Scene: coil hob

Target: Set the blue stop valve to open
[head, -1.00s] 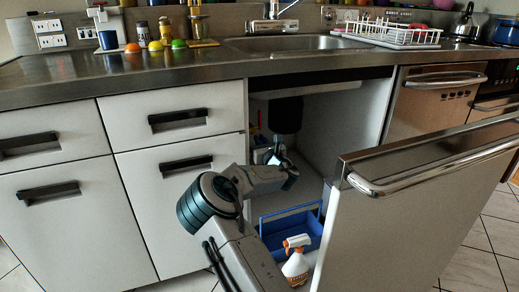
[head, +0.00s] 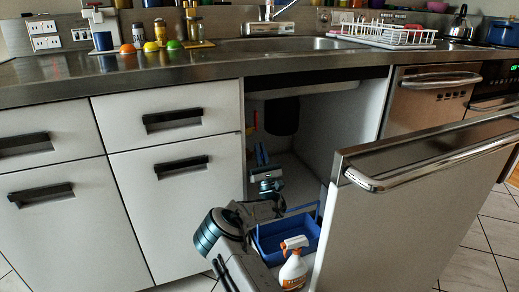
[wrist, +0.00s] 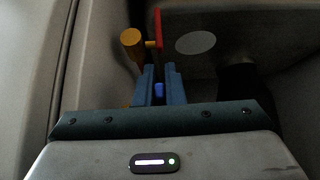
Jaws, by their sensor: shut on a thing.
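My gripper (head: 261,153) is inside the open cabinet under the sink, with its fingers pointing in and up. In the wrist view my gripper (wrist: 159,78) has its two blue-grey fingers closed around a small bright blue piece (wrist: 158,91), which looks like the blue stop valve's handle. Most of the handle is hidden by the fingers, so its angle cannot be told. Beyond the fingertips are a red lever (wrist: 158,28) and a yellow pipe (wrist: 132,39). The red lever also shows small in the head view (head: 256,119).
A blue caddy (head: 283,238) and a white-and-orange spray bottle (head: 293,266) stand at the cabinet's front. The open door (head: 400,210) bounds the right. A dark drain part (head: 282,115) hangs under the sink. Drawers (head: 165,170) close off the left.

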